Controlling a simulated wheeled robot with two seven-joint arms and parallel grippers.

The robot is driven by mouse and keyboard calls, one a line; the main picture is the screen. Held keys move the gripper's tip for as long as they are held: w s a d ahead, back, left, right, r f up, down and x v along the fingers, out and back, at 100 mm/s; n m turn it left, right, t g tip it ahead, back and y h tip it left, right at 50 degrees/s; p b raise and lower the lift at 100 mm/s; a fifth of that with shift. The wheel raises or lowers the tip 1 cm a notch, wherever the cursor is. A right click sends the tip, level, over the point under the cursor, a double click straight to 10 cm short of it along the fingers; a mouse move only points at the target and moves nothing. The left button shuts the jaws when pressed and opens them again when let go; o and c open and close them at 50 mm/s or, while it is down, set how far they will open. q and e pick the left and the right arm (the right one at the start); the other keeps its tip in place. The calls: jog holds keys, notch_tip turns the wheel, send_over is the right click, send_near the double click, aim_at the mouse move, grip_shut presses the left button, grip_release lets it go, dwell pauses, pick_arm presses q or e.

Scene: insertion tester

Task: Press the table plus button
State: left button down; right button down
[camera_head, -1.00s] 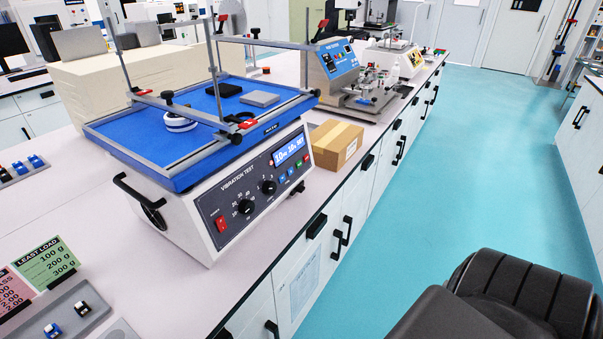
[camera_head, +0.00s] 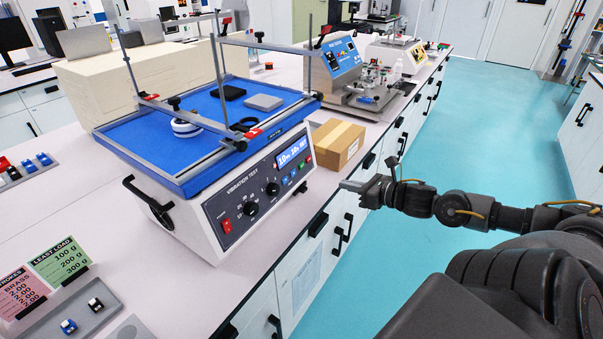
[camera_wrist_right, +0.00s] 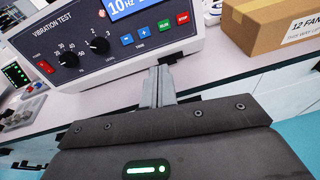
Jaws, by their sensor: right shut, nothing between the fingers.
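The vibration tester (camera_head: 200,220) stands on the bench with its front panel facing my right side. The panel carries two black knobs, a lit blue display (camera_head: 293,151) and a row of small buttons. In the right wrist view, two blue buttons sit side by side; the right one (camera_wrist_right: 143,33) appears to bear a plus sign. A green button (camera_wrist_right: 164,25) and a red stop button (camera_wrist_right: 182,18) follow. My right gripper (camera_head: 347,186) is shut and empty, in front of the panel and apart from it. Its fingers (camera_wrist_right: 160,72) point at the panel below the buttons. My left gripper is out of view.
A cardboard box (camera_head: 337,143) stands right of the tester, near the bench's front edge. A blue-topped machine (camera_head: 338,60) stands farther back. A grey tray (camera_head: 80,315) with small switches lies at the front left. The teal floor (camera_head: 480,110) is open.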

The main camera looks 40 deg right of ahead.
jog(key=shift+w+a+r+n+y, duration=0.1)
jog(key=shift+a+r+n+y, duration=0.5)
jog(key=shift+a+r+n, duration=0.35)
jog(key=shift+a, duration=0.15)
jog(key=b, duration=0.3)
send_near(294, 173)
jog(key=p+x, duration=0.1)
jog(key=x, duration=0.4)
jog(key=shift+w+a+p, duration=0.1)
jog(key=shift+w+p, duration=0.1)
jog(key=shift+p, duration=0.15)
jog(key=shift+w+a+f, duration=0.25)
jog(key=shift+w, duration=0.4)
